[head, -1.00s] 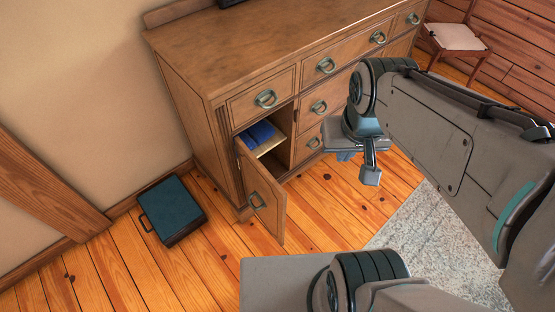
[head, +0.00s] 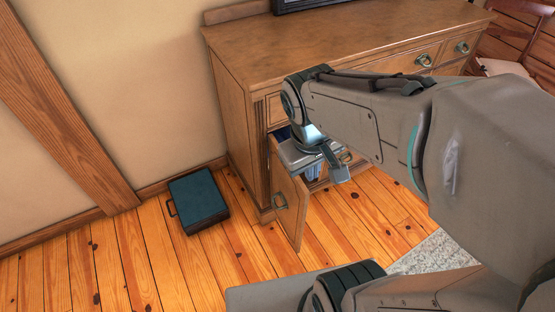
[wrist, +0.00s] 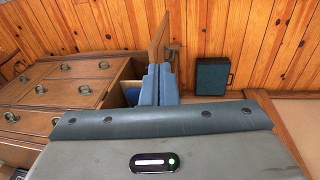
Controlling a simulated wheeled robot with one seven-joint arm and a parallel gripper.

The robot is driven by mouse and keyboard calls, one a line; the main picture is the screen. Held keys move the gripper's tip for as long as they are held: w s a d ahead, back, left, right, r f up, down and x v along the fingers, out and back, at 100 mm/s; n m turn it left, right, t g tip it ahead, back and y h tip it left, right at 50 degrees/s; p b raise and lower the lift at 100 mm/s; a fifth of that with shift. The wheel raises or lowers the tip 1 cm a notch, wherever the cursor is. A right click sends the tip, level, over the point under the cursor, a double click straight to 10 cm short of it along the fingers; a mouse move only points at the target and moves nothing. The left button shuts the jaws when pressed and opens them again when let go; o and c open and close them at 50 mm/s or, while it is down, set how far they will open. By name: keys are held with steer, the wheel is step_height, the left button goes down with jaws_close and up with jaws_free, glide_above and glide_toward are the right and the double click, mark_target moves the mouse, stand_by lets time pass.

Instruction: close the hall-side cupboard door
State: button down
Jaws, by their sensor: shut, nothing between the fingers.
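The cupboard door (head: 288,205) is a brown wooden panel with a ring handle (head: 280,201), at the left end of the wooden dresser (head: 235,120). It stands open, swung out from the front. My gripper (head: 314,172) is shut and empty, in front of the cupboard opening on the inner side of the door. In the wrist view the blue fingers (wrist: 159,84) are together, and the door (wrist: 160,40) shows edge-on just beyond them. I cannot tell whether they touch it. Something blue shows inside the cupboard, mostly hidden by my arm.
A dark teal case (head: 198,200) lies on the floor left of the dresser, near the door's outer side. A pale rug (head: 430,252) lies at right. A chair (head: 510,62) stands at the far right. Bare plank floor lies in front of the door.

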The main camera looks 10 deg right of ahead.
steer(key=w+a+f+n+h+b, duration=0.3)
steer(key=f+n+b, duration=0.2)
steer(key=f+n, duration=0.15)
steer(key=w+a+f+n+h+b, duration=0.25)
steer(key=a+f+n+b, duration=0.2)
steer(key=f, duration=0.35)
steer(key=w+a+f+n+h+b, duration=0.2)
steer(key=w+a+f+n+b, duration=0.15)
steer(key=f+n+b, duration=0.35)
steer(key=b, duration=0.1)
glide_toward(303, 196)
steer(key=shift+t, duration=0.4)
steer(key=shift+s+f+x, duration=0.1)
steer(key=shift+s+x, duration=0.05)
steer(key=shift+x, duration=1.45)
steer(key=shift+s+f+x, duration=0.15)
steer(key=shift+s+x, duration=0.05)
steer(key=shift+x, duration=1.35)
